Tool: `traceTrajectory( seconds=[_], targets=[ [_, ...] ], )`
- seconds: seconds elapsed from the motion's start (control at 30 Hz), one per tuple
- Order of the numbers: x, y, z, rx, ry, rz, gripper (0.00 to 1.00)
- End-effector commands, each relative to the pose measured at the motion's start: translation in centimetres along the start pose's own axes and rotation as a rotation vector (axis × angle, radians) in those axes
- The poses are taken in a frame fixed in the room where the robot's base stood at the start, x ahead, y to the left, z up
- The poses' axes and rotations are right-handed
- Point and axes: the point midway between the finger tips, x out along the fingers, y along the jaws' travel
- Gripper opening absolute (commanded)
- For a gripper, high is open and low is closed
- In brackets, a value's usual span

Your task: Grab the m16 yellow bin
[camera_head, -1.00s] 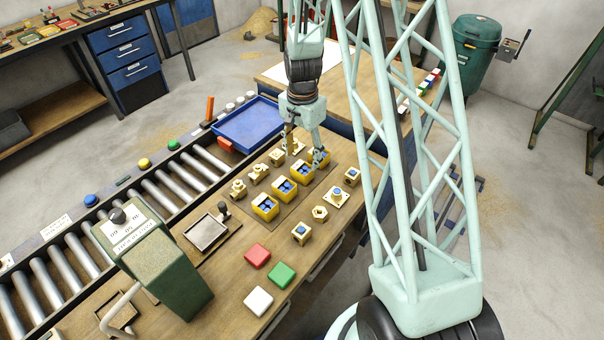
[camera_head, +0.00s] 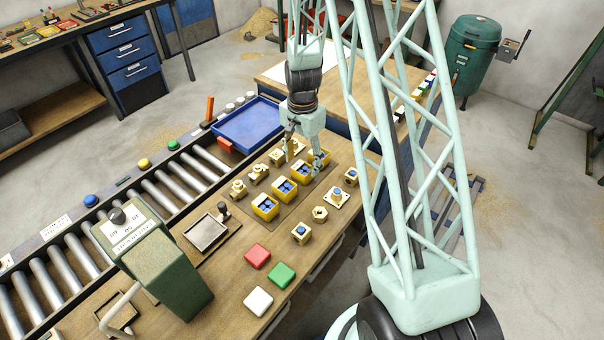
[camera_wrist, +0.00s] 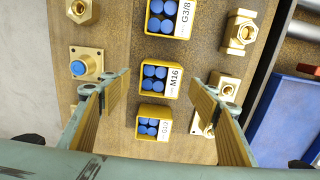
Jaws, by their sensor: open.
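The M16 yellow bin (camera_wrist: 160,80) holds several blue pieces and has a white label reading M16. It sits in the middle of a row of yellow bins in the wrist view. In the head view it appears to be the bin (camera_head: 301,172) just in front of my fingers. My gripper (camera_wrist: 160,90) is open and empty, pointing down with one finger on each side of the M16 bin, apart from it. In the head view my gripper (camera_head: 304,164) hangs over the far end of the bin row. Its fingers partly hide the farthest bin.
The G3/8 bin (camera_wrist: 169,17) and another labelled bin (camera_wrist: 154,122) stand close on either side. A brass flange with a blue centre (camera_wrist: 86,65) and brass fittings (camera_wrist: 224,84) flank the row. A blue tray (camera_head: 248,123) and roller conveyor (camera_head: 182,182) lie to the left.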

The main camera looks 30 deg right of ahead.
Motion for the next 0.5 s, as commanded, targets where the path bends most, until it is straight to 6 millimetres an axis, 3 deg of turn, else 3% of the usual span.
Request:
traceTrajectory(
  seconds=[0.23,0.5],
  targets=[
    [2.3,-0.1,-0.1,0.0,-0.001,0.001,0.56],
    [3.4,-0.1,-0.1,0.0,0.0,0.0,0.56]
  ],
)
